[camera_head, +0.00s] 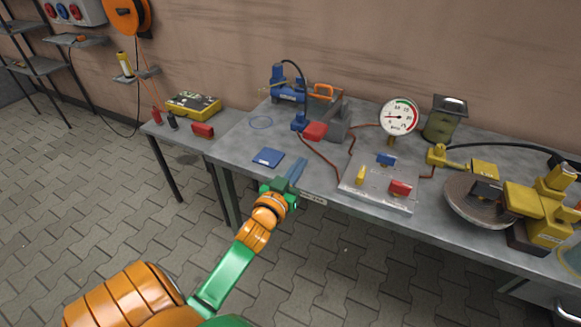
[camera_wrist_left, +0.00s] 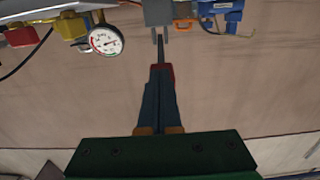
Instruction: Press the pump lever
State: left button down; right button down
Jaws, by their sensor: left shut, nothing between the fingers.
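A lever with a red pad (camera_head: 315,131) juts forward from a grey block (camera_head: 336,122) at the back middle of the workbench; I take it to be the pump lever. My left gripper (camera_head: 299,163) is shut and empty above the bench's front edge, below the red pad in the head view. The two look apart there. In the left wrist view the shut fingers (camera_wrist_left: 159,72) cover most of the lever; a red edge (camera_wrist_left: 171,72) shows beside them, with a thin dark bar beyond. My right gripper is not in view.
A blue pump unit (camera_head: 288,92) stands behind the lever. A pressure gauge (camera_head: 399,117) and a plate with coloured blocks (camera_head: 378,196) are to the right. A blue pad (camera_head: 269,157) lies left of my gripper. Yellow equipment (camera_head: 535,210) crowds the right end.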

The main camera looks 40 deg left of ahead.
pick_arm(q)
jog(key=v, duration=0.4)
jog(key=shift+f, duration=0.25)
dwell(1.1)
notch_tip(320, 180, up, 16)
jog(key=w+g+h+p, duration=0.1)
jog(key=g+p, duration=0.3)
jog(key=p, duration=0.6)
jog(key=shift+w+a+r, duration=0.2)
jog(key=shift+w+a, duration=0.05)
jog(key=shift+w, duration=0.65)
